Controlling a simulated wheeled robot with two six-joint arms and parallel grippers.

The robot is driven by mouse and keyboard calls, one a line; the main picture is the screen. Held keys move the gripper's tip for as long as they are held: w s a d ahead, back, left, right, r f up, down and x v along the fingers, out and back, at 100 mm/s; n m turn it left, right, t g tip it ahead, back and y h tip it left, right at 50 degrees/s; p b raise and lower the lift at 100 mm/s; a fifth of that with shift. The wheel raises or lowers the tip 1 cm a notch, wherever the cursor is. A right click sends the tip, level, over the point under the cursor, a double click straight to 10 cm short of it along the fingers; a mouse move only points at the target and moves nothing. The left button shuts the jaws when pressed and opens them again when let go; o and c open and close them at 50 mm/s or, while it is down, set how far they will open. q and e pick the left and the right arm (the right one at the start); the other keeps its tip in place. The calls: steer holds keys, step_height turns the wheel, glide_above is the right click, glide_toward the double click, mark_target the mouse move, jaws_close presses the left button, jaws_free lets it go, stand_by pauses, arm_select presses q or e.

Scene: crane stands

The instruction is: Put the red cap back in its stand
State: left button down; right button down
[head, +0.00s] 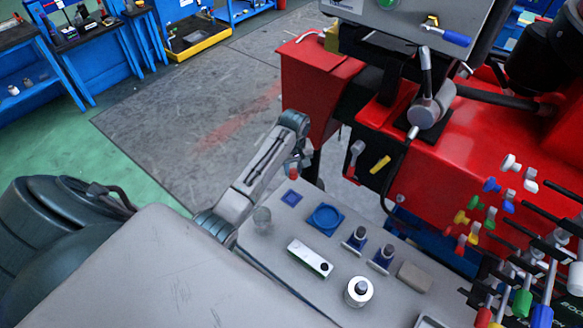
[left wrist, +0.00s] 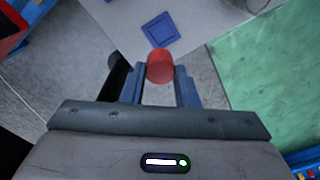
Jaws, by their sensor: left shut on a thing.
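My left gripper (head: 298,168) is shut on the red cap, beyond the blue square pad at the far left corner of the grey table. In the left wrist view the red cap (left wrist: 160,68) sits between the fingertips of my left gripper (left wrist: 160,78). I cannot tell for sure which is the cap's stand. My right gripper is out of view.
A red machine (head: 440,150) with coloured levers stands behind and right. Open floor lies left.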

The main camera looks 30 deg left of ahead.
arm_select(q)
steer(key=shift+a+r, duration=0.15)
steer(key=shift+a, duration=0.2)
step_height(320, 180, down, 7)
steer(key=b, duration=0.2)
steer(key=shift+r+b, duration=0.15)
steer(key=shift+b, duration=0.25)
steer(key=b, duration=0.2)
glide_above(291, 197)
steer(key=shift+d+f, duration=0.1)
steer(key=shift+f, duration=2.65)
steer(key=shift+n, duration=0.3)
steer(key=shift+p, duration=0.5)
